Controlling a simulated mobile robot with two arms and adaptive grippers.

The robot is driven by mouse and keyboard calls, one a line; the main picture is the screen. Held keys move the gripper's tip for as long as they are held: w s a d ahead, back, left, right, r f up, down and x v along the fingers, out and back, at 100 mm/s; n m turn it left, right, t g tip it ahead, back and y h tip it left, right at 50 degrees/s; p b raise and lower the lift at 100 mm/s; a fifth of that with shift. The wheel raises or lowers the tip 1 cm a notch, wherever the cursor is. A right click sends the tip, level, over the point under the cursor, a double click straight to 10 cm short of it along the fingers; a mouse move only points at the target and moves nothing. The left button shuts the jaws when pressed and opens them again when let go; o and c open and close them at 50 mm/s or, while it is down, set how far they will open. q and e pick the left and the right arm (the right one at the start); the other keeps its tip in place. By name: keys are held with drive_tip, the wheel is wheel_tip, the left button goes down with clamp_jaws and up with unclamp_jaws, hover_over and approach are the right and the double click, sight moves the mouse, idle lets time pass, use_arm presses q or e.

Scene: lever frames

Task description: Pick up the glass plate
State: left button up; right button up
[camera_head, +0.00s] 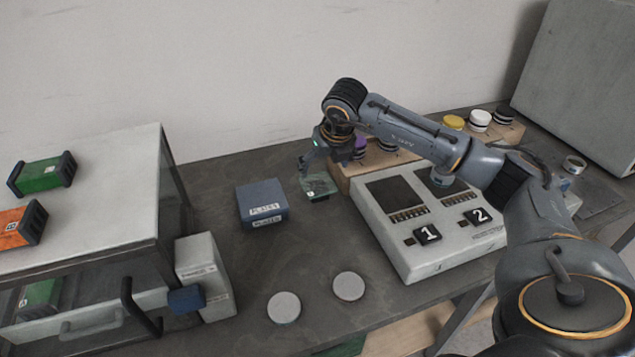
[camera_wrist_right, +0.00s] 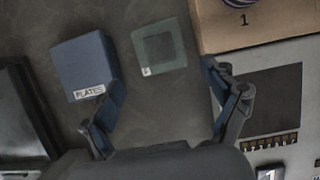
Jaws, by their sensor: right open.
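The glass plate (camera_head: 319,186) is a small greenish translucent square lying on the dark table, right of the blue plates box (camera_head: 262,203). In the right wrist view the glass plate (camera_wrist_right: 160,48) lies flat beyond my fingertips, between the blue box (camera_wrist_right: 84,66) and a wooden rack. My right gripper (camera_head: 312,163) is open and empty, above and near the plate in the head view. In the right wrist view its two fingers (camera_wrist_right: 165,75) are spread wide, with the plate's position between their lines. My left gripper is not in view.
A white device (camera_head: 425,255) with dark panels, marked 1 and 2, stands right of the plate. The wooden rack (camera_head: 345,183) with capped jars is behind it. Two pale discs (camera_head: 284,307) lie in front. A glass-sided cabinet (camera_head: 85,190) fills the left.

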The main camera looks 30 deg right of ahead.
sight(318, 183)
drive_tip(key=shift+w+f, duration=0.3)
drive_tip(key=shift+f, duration=0.3)
drive_tip(key=shift+w+d+f, duration=0.1)
drive_tip(key=shift+w+f, duration=0.05)
drive_tip(key=shift+f, duration=0.15)
drive_tip(key=shift+w+f, duration=0.15)
drive_tip(key=shift+f, duration=0.1)
drive_tip(key=p+x, duration=0.1)
drive_tip(key=x, duration=0.3)
drive_tip(key=shift+f, duration=0.15)
drive_tip(key=shift+w+f, duration=0.15)
drive_tip(key=shift+f, duration=0.05)
drive_tip(key=shift+c, duration=0.8)
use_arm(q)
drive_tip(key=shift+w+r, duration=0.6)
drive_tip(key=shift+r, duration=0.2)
use_arm(e)
drive_tip(key=c, duration=0.9)
drive_tip(key=shift+r, duration=0.1)
